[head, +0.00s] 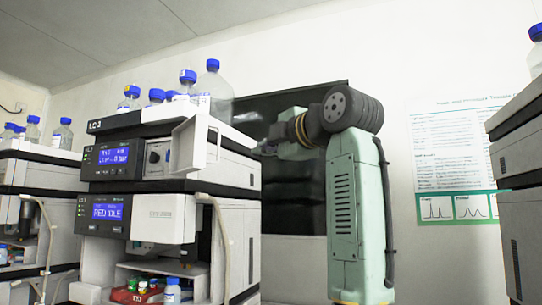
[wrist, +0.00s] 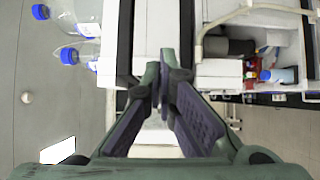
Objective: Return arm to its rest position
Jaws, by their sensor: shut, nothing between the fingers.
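My gripper (wrist: 163,88) shows in the wrist view with its two dark fingers together at the tips and nothing between them. It points at the front of a white and grey instrument stack, and the gap to it is hard to judge.
Blue-capped bottles (head: 213,80) stand on the stack top. Vials (head: 142,286) sit in a lower open bay. Another stack (head: 40,190) stands at left and one (head: 518,180) at right. A dark window (head: 300,185) and a poster (head: 455,150) are on the back wall.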

